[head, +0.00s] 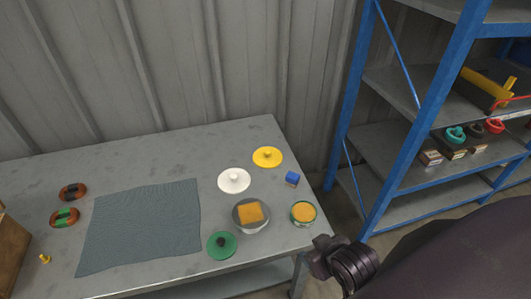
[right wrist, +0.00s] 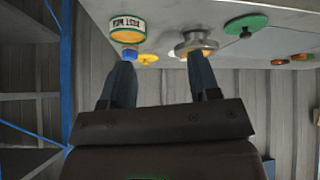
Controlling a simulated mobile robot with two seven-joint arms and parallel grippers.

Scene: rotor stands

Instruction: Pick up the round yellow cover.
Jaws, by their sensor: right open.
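The round yellow cover (head: 268,157), a flat disc with a small knob, lies on the grey table near its back right edge. In the right wrist view, which looks upside down, it shows small and far off (right wrist: 148,58) between the fingers. My right gripper (right wrist: 160,78) is open with nothing between its fingers. In the head view my right arm (head: 350,264) is at the table's front right corner, well short of the cover. My left gripper is not in view.
A white cover (head: 233,180), blue cube (head: 292,179), grey round stand with an orange pad (head: 250,226), green-rimmed tin (head: 303,213) and green cover (head: 221,245) surround it. A cloth (head: 140,225) lies left. A blue-framed shelf (head: 412,130) stands right.

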